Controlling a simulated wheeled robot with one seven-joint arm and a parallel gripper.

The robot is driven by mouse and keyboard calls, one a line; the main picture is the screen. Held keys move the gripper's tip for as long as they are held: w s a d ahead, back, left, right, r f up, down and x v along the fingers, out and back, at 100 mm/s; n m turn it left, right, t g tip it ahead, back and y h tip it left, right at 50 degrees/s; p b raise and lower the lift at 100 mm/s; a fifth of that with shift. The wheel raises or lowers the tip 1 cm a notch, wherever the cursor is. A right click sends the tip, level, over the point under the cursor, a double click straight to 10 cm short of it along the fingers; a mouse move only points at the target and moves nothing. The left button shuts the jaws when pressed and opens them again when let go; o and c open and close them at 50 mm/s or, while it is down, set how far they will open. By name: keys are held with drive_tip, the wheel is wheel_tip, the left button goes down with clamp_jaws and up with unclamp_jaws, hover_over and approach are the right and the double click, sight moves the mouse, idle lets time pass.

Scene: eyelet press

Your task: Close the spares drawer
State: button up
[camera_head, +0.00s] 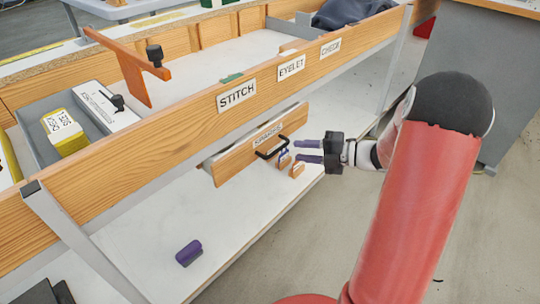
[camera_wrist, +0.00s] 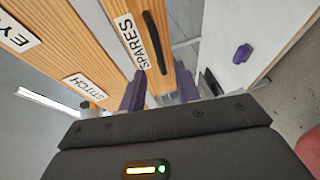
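The spares drawer has a wooden front (camera_head: 235,160) with a SPARES label and a black bar handle (camera_head: 272,150). It hangs under the bench's front rail and appears to stand out from it, partly open. In the wrist view the drawer front (camera_wrist: 180,50) and handle (camera_wrist: 154,45) lie ahead of my gripper (camera_wrist: 160,88). My gripper (camera_head: 297,151) is open, its two purple fingers apart and nothing visible between them. In the head view it is just right of the handle. Whether a finger touches the handle or drawer front I cannot tell.
The bench rail (camera_head: 190,120) carries STITCH, EYELET and CHECK labels. A purple block (camera_head: 188,252) lies on the white lower shelf (camera_head: 150,235). Open floor lies to the right; a grey cabinet (camera_head: 490,80) stands at the far right.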

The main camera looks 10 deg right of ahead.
sight(281, 149)
drive_tip(key=x, duration=0.7)
drive_tip(key=shift+w+a, duration=0.2)
drive_tip(key=shift+a, duration=0.1)
drive_tip(key=shift+c, duration=0.2)
clamp_jaws()
